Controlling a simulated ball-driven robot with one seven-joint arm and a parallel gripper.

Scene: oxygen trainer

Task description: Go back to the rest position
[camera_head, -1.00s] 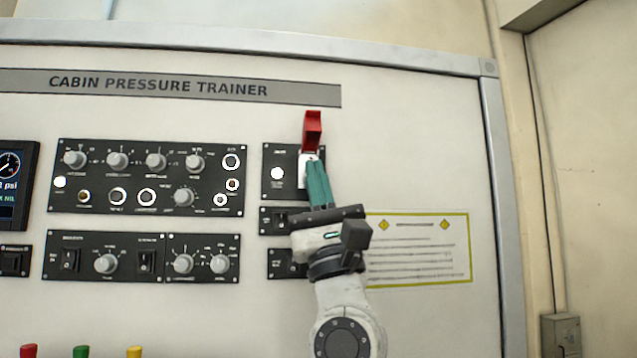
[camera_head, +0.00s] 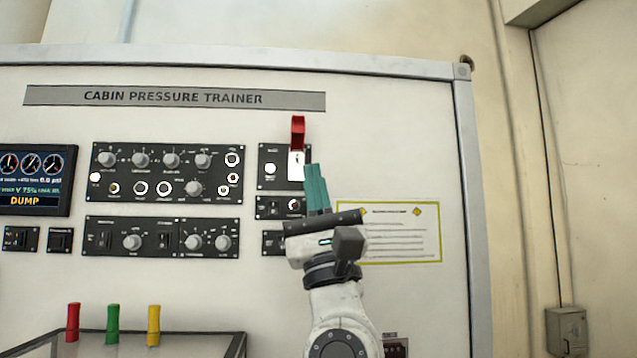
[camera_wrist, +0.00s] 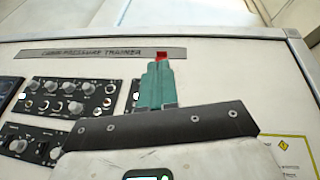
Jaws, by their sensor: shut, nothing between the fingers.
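My gripper (camera_head: 316,188) has teal fingers that are closed together with nothing between them. Whether the tips touch the panel I cannot tell. In the wrist view the shut fingers (camera_wrist: 156,84) point up at the panel, and a bit of the red guard (camera_wrist: 161,56) shows past their tips. My fingers and wrist partly hide the small panels below the switch.
The trainer panel (camera_head: 400,130) fills most of the view. A display (camera_head: 35,180) at left reads DUMP. Red (camera_head: 73,322), green (camera_head: 112,323) and yellow (camera_head: 153,325) handles stand at lower left. A placard (camera_head: 400,232) is right of my wrist. A wall box (camera_head: 567,331) is at far right.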

